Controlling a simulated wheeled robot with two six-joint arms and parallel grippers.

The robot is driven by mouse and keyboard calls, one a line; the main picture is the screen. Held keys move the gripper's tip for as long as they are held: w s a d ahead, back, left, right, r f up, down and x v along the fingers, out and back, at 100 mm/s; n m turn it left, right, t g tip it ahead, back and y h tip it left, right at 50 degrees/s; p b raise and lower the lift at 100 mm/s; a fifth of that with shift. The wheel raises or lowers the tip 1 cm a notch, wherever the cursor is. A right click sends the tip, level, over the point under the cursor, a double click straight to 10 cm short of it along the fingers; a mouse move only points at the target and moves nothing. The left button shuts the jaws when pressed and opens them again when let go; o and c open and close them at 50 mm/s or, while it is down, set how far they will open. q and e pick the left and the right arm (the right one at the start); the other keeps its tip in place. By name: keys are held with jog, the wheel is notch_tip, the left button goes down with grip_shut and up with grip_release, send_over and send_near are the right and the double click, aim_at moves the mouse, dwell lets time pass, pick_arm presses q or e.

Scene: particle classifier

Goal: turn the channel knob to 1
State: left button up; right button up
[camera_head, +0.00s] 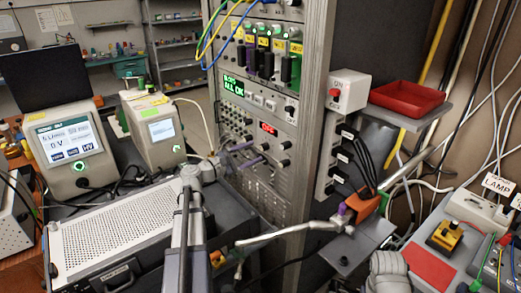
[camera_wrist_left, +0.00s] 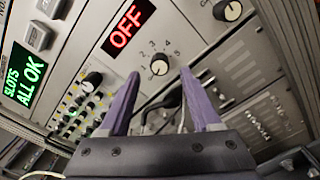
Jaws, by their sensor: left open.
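A green ALL OK display (camera_wrist_left: 24,77) and several dark knobs (camera_wrist_left: 92,80) are left of the knob. Another knob (camera_wrist_left: 228,10) is at the upper right.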

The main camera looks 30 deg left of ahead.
aim_at(261, 148)
pick_arm(q)
jog(key=shift+x, duration=2)
grip_shut()
